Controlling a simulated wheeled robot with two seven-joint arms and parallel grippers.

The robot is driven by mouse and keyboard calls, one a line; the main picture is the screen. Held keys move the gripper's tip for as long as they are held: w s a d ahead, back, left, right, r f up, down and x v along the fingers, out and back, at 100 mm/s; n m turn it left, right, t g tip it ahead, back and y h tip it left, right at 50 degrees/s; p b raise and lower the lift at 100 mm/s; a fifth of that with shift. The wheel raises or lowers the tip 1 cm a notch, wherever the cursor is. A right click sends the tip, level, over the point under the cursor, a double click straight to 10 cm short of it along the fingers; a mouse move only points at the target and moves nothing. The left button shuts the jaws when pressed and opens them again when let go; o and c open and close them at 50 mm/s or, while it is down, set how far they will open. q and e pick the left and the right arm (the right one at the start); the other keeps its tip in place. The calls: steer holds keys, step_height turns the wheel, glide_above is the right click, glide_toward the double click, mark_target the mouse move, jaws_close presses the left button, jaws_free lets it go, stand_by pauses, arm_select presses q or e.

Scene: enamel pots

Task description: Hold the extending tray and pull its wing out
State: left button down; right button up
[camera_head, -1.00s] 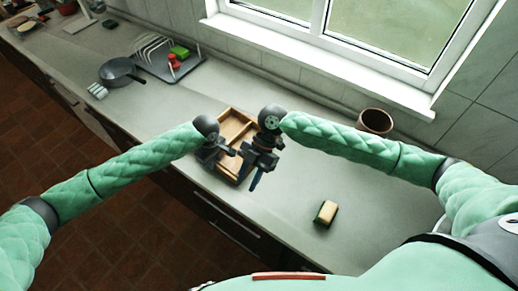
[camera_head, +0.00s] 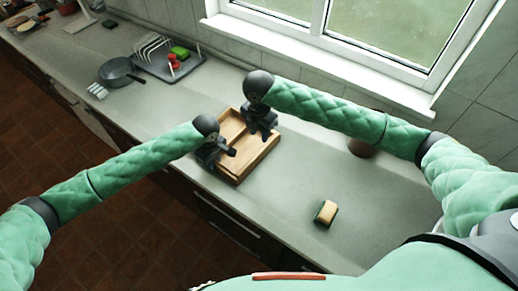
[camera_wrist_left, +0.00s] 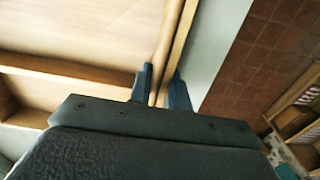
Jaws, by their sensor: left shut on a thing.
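The wooden extending tray (camera_head: 258,157) lies on the counter in front of me, with low walls and a divider inside. My left gripper (camera_head: 227,156) is at its left side in the head view. In the left wrist view its two blue-grey fingers (camera_wrist_left: 160,85) are on either side of the tray's thin wall (camera_wrist_left: 172,45), shut on it. My right gripper (camera_head: 262,132) is over the tray's far right part, pointing down. Its fingertips are too small and dark to tell whether they are open or touch the tray. I cannot tell how far the wing is out.
A yellow and green sponge (camera_head: 326,212) lies to the right on the counter. A brown pot (camera_head: 362,148) is mostly hidden behind my right arm. A pan (camera_head: 120,71) and a dish rack (camera_head: 168,63) stand at the left. The counter between tray and sponge is clear.

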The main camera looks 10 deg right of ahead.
mark_target(259, 153)
step_height(259, 153, down, 10)
stand_by(0.5)
jaws_close()
